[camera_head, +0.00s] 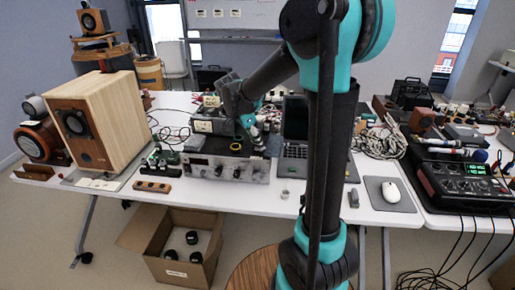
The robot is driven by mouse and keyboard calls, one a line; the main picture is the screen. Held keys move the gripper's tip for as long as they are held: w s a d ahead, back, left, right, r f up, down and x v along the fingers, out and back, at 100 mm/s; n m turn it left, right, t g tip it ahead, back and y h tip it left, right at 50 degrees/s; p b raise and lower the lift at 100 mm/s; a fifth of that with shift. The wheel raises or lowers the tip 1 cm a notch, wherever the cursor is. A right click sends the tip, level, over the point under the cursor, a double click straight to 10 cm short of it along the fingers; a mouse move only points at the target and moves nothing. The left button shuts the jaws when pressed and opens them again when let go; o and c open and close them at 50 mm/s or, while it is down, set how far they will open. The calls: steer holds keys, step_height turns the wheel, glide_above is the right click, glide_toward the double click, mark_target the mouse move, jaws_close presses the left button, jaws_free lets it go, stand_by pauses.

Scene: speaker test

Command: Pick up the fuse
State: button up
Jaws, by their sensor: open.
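I cannot make out the fuse with certainty; it is too small to tell, or hidden. My gripper (255,134) is open, low over the back of a silver-fronted instrument (226,168) near the middle of the white table (215,199). Its fingers are small and dark in this view, and I cannot tell whether they touch anything. My arm crosses the picture from top to bottom and hides part of the table on the right.
A laptop (292,152) stands right of the instrument, partly behind my arm. A wooden speaker (103,121) stands at the left. A mouse (391,192) lies on a grey pad at the right. An open cardboard box (168,225) is on the floor.

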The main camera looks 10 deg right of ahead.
jaws_close()
steer(key=shift+r, duration=0.1)
stand_by(0.3)
